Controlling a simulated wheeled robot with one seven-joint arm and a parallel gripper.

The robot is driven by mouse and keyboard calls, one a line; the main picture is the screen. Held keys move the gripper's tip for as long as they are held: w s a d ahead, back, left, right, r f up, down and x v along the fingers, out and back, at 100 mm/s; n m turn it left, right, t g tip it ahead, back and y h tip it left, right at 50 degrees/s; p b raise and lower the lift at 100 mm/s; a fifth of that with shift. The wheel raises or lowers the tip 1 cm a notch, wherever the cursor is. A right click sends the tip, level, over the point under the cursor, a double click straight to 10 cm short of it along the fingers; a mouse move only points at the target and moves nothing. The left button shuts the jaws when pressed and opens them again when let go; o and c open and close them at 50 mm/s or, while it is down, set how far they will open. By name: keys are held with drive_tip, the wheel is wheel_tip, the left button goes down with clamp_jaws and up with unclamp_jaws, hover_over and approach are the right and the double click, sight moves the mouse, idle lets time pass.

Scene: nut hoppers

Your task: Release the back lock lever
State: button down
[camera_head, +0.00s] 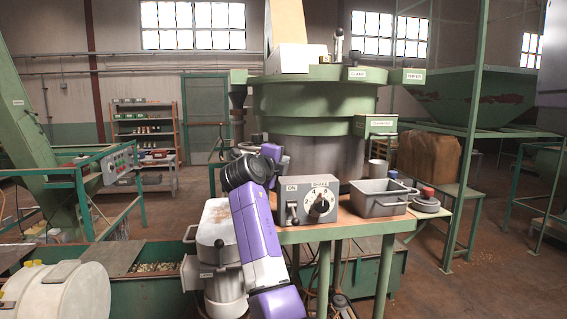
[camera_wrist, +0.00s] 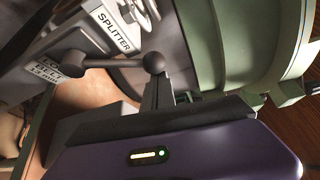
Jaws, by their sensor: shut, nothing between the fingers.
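In the wrist view a dark grey lever (camera_wrist: 115,63) lies across the picture, with a round ball knob (camera_wrist: 155,62) at its right end. I cannot tell for certain that it is the back lock lever. My gripper (camera_wrist: 158,85) is shut and empty, with its narrow fingertips at the ball knob. I cannot tell whether they touch it. In the head view my purple arm reaches in front of the green machine (camera_head: 310,100), and this lever and my fingertips are hidden there.
A "SPLITTER" plate (camera_wrist: 113,26) is beside the lever. In the head view, a grey control box (camera_head: 308,206) with a dial and a grey bin (camera_head: 378,197) stand on the table (camera_head: 360,226) right of my arm. A railed green hopper (camera_head: 150,268) is at lower left.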

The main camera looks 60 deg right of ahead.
drive_tip(key=shift+a+f+b, duration=0.1)
drive_tip(key=shift+b, duration=0.2)
drive_tip(key=w+a+r+n+t+h+b, duration=0.1)
drive_tip(key=w+a+n+t+h+b, duration=0.3)
drive_tip(key=w+a+n+b, duration=0.3)
drive_tip(key=shift+w+r+n+t+h+b, duration=0.3)
drive_tip(key=shift+w+n+b, duration=0.3)
drive_tip(key=shift+n+b, duration=3.6)
drive_tip(key=shift+f+m+b, duration=0.1)
drive_tip(key=shift+m+b, duration=1.1)
drive_tip(key=shift+b, duration=0.05)
drive_tip(key=shift+w+f, duration=0.1)
